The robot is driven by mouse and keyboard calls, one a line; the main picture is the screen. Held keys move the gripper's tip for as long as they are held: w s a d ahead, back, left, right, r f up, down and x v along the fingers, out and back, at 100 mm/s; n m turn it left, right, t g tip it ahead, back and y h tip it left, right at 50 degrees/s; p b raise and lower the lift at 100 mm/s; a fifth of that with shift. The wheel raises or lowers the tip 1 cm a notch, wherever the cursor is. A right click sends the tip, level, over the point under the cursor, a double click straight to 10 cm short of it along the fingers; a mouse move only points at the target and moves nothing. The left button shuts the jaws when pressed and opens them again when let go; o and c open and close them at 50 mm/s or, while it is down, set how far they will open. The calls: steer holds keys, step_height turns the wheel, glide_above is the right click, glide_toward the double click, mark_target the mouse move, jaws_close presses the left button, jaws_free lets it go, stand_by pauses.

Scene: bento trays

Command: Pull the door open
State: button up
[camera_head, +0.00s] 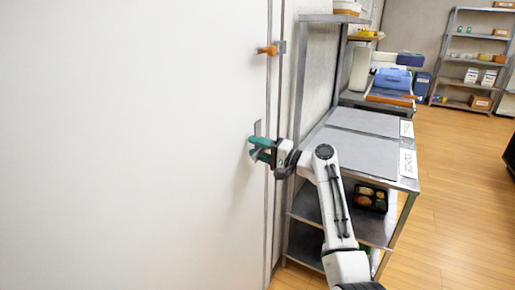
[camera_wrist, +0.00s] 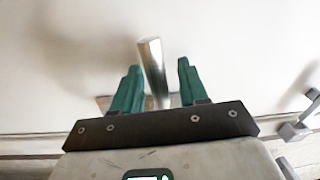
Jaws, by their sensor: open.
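The white door (camera_head: 135,140) fills the left of the head view and the background of the wrist view (camera_wrist: 230,40). Its metal handle (camera_wrist: 153,70) shows in the wrist view between my gripper's two green fingers, with a gap on each side. The handle's upper part also shows in the head view (camera_head: 258,128). My gripper (camera_head: 256,148) is open at the door's right edge, with its fingers around the handle; the wrist view shows both fingertips (camera_wrist: 158,72). Whether a finger touches the handle is hard to tell.
An orange-ended latch (camera_head: 268,50) sits higher on the door edge. A steel shelf table (camera_head: 355,145) stands close right of the door, with a bento tray (camera_head: 370,198) on a lower shelf. Wooden floor (camera_head: 450,190) is clear at right. A stocked rack (camera_head: 470,60) stands far back.

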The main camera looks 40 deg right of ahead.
jaws_close()
stand_by(0.4)
